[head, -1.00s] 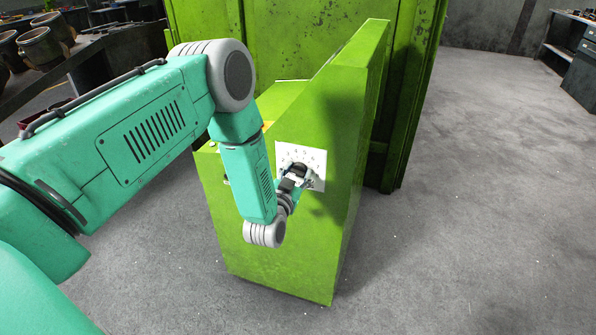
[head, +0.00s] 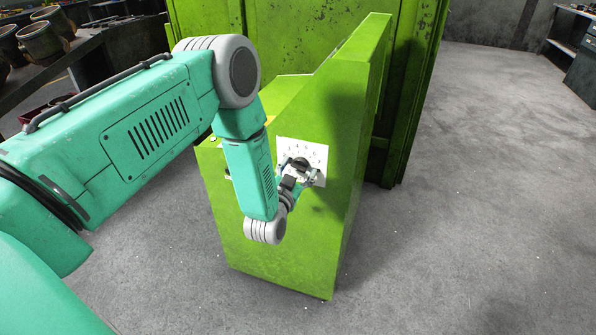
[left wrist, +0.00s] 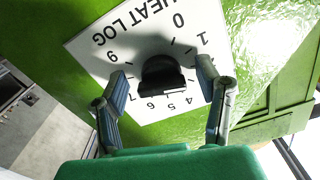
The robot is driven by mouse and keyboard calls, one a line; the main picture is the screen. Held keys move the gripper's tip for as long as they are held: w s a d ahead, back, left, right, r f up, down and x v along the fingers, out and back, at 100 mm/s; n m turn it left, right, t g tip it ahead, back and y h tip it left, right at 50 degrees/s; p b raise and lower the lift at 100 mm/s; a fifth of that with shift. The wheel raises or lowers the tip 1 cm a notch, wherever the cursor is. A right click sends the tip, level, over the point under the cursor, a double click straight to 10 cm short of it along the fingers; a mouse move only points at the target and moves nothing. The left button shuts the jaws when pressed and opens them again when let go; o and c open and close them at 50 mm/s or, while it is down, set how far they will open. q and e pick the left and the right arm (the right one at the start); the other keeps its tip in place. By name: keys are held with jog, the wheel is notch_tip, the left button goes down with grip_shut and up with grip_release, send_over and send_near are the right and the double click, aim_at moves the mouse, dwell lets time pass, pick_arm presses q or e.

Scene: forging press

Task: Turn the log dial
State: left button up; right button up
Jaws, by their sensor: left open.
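The black log dial (left wrist: 162,76) sits at the middle of a white plate (left wrist: 95,50) marked "HEAT LOG" with a ring of numbers. In the left wrist view the plate appears tilted and partly upside down. In the head view the dial (head: 301,163) is on the front of a green cabinet (head: 290,245). My left gripper (head: 298,176) is in front of it. In the left wrist view its two fingers (left wrist: 162,82) are open, one on each side of the dial, with visible gaps. Some numbers are hidden by the fingers. My right gripper is not in view.
A large green machine (head: 405,100) stands behind the cabinet. Dark benches with metal pots (head: 45,42) are at the back left, and a shelf unit (head: 580,65) is at the far right. The grey floor (head: 470,220) to the right is clear.

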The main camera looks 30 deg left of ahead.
pick_arm(q)
jog(key=v, duration=1.2)
